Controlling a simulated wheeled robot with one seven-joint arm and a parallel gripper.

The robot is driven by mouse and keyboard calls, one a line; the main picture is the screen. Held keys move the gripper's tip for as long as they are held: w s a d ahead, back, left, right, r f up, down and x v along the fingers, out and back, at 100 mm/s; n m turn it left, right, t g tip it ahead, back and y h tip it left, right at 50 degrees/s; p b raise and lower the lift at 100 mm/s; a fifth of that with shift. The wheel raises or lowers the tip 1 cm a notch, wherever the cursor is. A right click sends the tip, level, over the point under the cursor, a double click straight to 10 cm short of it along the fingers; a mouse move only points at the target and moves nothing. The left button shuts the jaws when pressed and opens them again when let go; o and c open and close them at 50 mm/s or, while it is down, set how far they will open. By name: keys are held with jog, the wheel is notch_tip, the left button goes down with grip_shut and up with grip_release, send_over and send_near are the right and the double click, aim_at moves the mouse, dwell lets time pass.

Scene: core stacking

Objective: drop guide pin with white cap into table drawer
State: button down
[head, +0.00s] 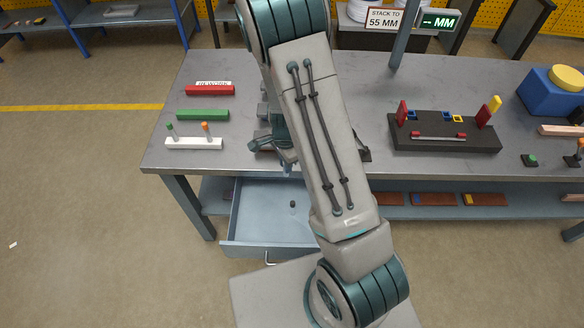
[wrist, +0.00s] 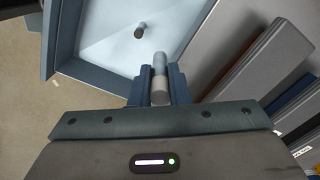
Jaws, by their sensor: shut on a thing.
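My gripper (wrist: 158,86) is shut on the guide pin (wrist: 160,64), a short cylinder with a grey end and a paler section between the fingers. In the head view my gripper (head: 276,150) is by the table's front edge, partly behind my arm, and the held pin cannot be made out there. The table drawer (head: 251,215) is pulled open below the tabletop, and my arm covers its right side. In the wrist view the drawer (wrist: 110,65) lies beyond the fingertips. A small dark peg (head: 292,204) is inside it, also visible in the wrist view (wrist: 140,31).
A white block (head: 194,144) holds a green-capped and an orange-capped pin at the table's left. Green (head: 202,115) and red (head: 210,90) bars lie behind it. A black fixture (head: 445,135) and a blue block (head: 553,95) stand to the right.

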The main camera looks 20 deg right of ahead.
jog(key=s+d+f+m+b, duration=0.1)
jog(key=f+m, duration=0.5)
jog(key=m, duration=1.1)
jog(key=shift+s+f+b, duration=0.2)
jog(key=shift+s+b, duration=0.55)
jog(key=shift+s, duration=0.45)
jog(key=c, duration=1.3)
grip_release()
notch_tip(320, 180, up, 14)
jog(key=p, duration=0.2)
